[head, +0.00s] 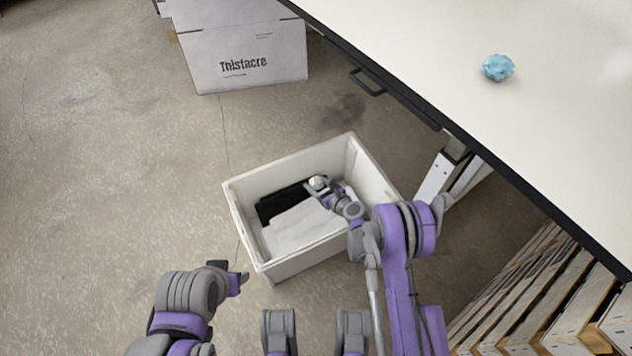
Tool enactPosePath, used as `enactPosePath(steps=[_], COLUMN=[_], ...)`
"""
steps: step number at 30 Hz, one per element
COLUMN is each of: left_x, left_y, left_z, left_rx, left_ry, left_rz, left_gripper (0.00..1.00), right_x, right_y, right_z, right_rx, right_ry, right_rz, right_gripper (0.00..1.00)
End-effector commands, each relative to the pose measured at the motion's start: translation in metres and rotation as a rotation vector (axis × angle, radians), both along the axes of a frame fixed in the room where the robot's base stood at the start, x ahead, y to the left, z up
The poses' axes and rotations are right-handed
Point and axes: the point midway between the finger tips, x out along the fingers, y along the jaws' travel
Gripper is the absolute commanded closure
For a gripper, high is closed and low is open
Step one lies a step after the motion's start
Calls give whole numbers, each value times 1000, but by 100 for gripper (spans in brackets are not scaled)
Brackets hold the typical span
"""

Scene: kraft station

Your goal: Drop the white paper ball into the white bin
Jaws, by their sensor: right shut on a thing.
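The white bin (237,222) stands on the floor in the middle of the head view. The white paper ball (318,182) is small and shows at the tip of my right gripper (319,187). That gripper is shut on the ball and appears over the inside of the bin. Its exact height above the bin's contents cannot be told. My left gripper (240,280) is at the lower left, outside the bin, near its front left corner. Its fingers are too small and turned to tell open from shut.
Inside the bin lie a black item (284,201) and white sheets (300,228). A blue crumpled ball (498,68) rests on the white table (440,45) at the right. A white "Thistacre" box (250,55) stands at the back. Wooden slats (540,290) are at the lower right. The left floor is clear.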

Motion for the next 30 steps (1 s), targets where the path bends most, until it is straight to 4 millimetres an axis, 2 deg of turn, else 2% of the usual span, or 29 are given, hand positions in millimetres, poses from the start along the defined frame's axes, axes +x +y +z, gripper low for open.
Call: enactPosePath(steps=[5, 6, 12, 23, 30], left_x=[0, 0, 0, 0, -2], left_y=[0, 0, 0, 0, 0], left_z=[0, 0, 0, 1, 9], left_rx=[0, 0, 0, 0, 0], left_ry=[0, 0, 0, 0, 1], left_rz=[0, 0, 0, 0, 0], left_gripper=[50, 50, 50, 50, 50], right_x=[0, 0, 0, -4, -35], right_y=[0, 0, 0, -3, -27], right_z=[0, 0, 0, 2, 19], right_rx=[0, 0, 0, 0, -1], right_ry=[0, 0, 0, 0, 1], right_rz=[0, 0, 0, -1, -3], right_gripper=[89, 36, 3, 3, 3])
